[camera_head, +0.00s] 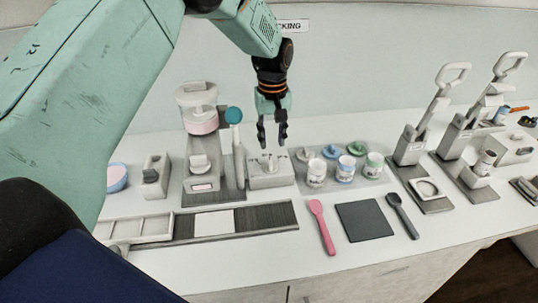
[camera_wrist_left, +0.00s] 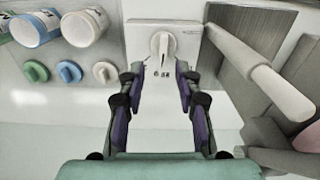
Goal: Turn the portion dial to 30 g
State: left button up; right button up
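The portion dial is a pale knob (camera_head: 268,161) on a white box (camera_head: 280,181) on the bench, right of the mill. In the left wrist view the knob (camera_wrist_left: 160,46) sits on the box face (camera_wrist_left: 135,44), its narrow grip roughly upright in the picture. Small dark marks lie on the face around it, too small to read. My left gripper (camera_head: 272,138) points down above the box. Its two fingers are apart with nothing between them, and in the wrist view the gripper (camera_wrist_left: 160,82) has the knob ahead, between the lines of its fingers. My right gripper does not show.
The mill (camera_head: 199,125) and a pale lever handle (camera_wrist_left: 265,75) stand close beside the box. On its other side are several jars (camera_head: 316,173) with coloured lids (camera_head: 356,148).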

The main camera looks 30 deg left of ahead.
aim_at(271, 163)
pick_arm(q)
jog(key=shift+s+a+f+m, duration=0.1)
jog(key=shift+s+a+m, duration=0.15)
jog(key=shift+s+m, duration=0.1)
jog(key=f, duration=0.6)
jog(key=shift+d+f+p, duration=0.35)
jog(key=shift+a+f, duration=0.15)
jog(key=shift+f, duration=0.15)
jog(key=shift+s, duration=0.2)
jog(key=shift+r, duration=0.1)
jog(key=shift+c, duration=0.2)
jog(key=shift+w, duration=0.1)
jog(key=shift+c, duration=0.8)
jog(key=shift+w+f, duration=0.15)
jog(key=shift+f, duration=0.05)
jog(key=shift+c, duration=1.4)
grip_shut()
